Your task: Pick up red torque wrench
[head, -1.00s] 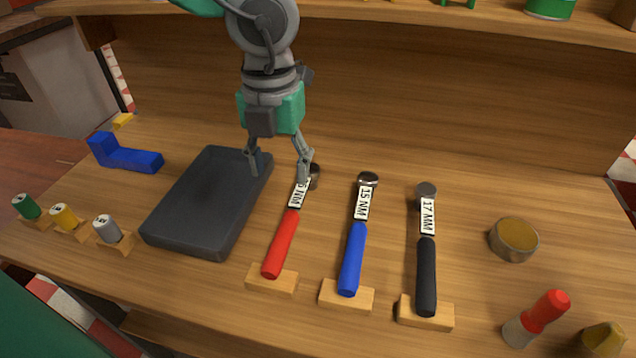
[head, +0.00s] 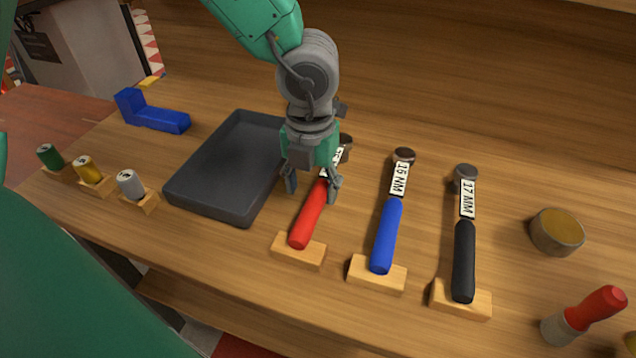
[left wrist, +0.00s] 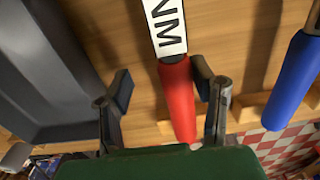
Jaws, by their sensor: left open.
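The red torque wrench (head: 309,213) lies on the wooden bench with its red handle end resting on a small wooden block (head: 299,250). Its head is at the back, and my gripper hides part of its label. My left gripper (head: 313,192) is open above the wrench near where the label meets the red handle. My right gripper is not in view.
A dark grey tray (head: 216,207) lies just left of the wrench. A blue-handled wrench (head: 386,235) and a black-handled wrench (head: 464,262) lie to the right. A round tin (head: 557,232) stands farther right. Small cans (head: 130,184) and a blue part (head: 152,115) are at the left.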

